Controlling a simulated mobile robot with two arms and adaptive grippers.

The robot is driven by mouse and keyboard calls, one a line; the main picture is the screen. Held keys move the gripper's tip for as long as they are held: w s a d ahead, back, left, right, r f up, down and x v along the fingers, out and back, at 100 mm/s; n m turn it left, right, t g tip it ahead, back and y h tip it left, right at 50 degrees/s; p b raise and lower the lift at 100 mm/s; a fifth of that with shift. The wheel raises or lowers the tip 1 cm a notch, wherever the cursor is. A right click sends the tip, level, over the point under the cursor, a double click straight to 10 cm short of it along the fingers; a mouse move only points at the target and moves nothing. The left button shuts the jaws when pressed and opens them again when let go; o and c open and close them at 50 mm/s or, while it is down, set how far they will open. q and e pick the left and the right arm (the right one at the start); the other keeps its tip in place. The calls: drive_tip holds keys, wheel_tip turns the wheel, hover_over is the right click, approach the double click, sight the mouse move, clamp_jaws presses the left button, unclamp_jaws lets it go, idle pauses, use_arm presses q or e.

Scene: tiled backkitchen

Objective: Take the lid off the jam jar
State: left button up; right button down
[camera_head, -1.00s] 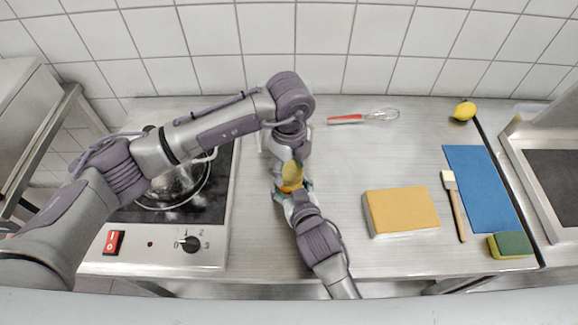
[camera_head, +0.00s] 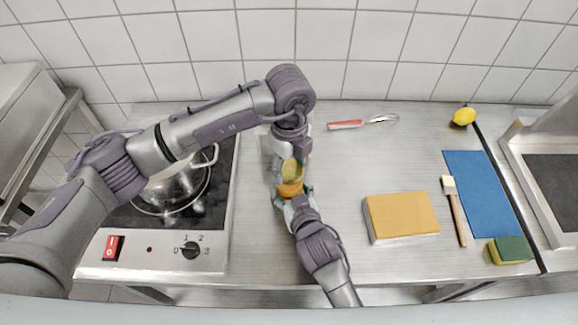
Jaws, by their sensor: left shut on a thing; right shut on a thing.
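The jam jar (camera_head: 290,190) shows as a small orange patch in the middle of the head view, partly covered by my grippers. Its yellowish lid (camera_head: 292,171) shows directly above the orange patch in the picture. My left gripper (camera_head: 290,164) comes down from the folded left arm and is shut on the lid. My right gripper (camera_head: 293,193) reaches up from the front edge and is shut on the jar. The fingers hide much of both, and I cannot tell how wide any gap between lid and jar is.
A hob (camera_head: 210,230) with a glass-lidded pot (camera_head: 172,190) stands left. A whisk (camera_head: 346,124) lies behind. Bare counter lies between grippers and block.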

sight(289, 169)
use_arm(q)
drive_tip(key=shift+r, duration=1.6)
use_arm(e)
drive_tip(key=shift+s+f, duration=0.1)
drive_tip(key=shift+f, duration=0.15)
drive_tip(key=shift+c, duration=0.2)
unclamp_jaws()
drive_tip(key=shift+r, duration=0.1)
drive_tip(key=shift+r, duration=0.15)
